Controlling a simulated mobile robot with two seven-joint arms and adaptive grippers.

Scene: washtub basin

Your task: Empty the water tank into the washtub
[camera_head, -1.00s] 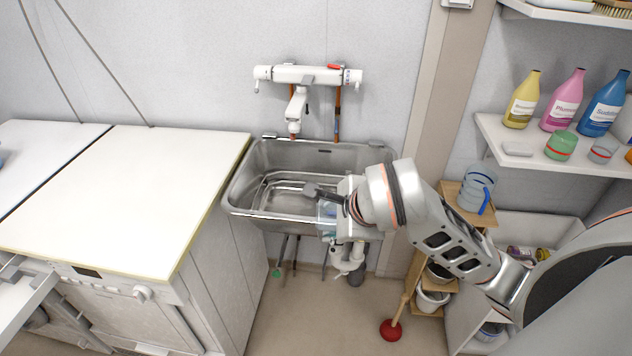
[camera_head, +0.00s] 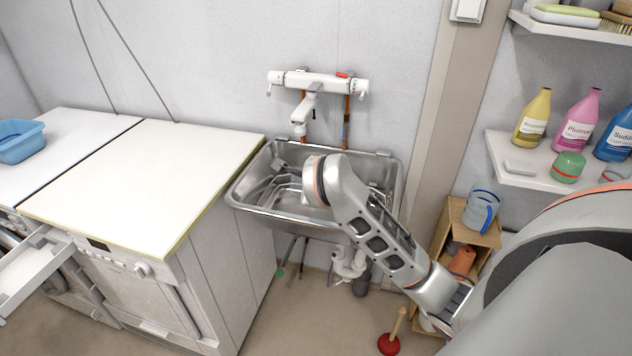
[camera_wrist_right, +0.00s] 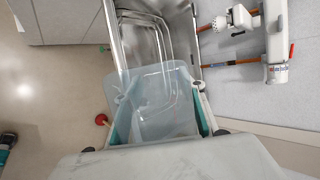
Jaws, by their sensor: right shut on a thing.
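The steel washtub (camera_head: 292,217) is fixed to the wall below a white tap. My right arm reaches over it from the right, and its wrist hides part of the basin. In the right wrist view the pale blue, see-through water tank (camera_wrist_right: 165,88) sits between the teal pads of my right gripper (camera_wrist_right: 162,122), which is shut on it. The washtub (camera_wrist_right: 122,35) shows behind the tank. In the head view the tank is mostly hidden by my wrist. I cannot tell how far it is tilted or whether water is in it. My left gripper is not in view.
The white tap (camera_head: 305,106) hangs above the basin's back edge. A white-topped machine (camera_head: 140,175) stands close on the left, with an open drawer (camera_head: 32,270). A wooden shelf (camera_head: 452,225) with a jug (camera_head: 480,210) and a red plunger (camera_head: 389,344) stand on the right.

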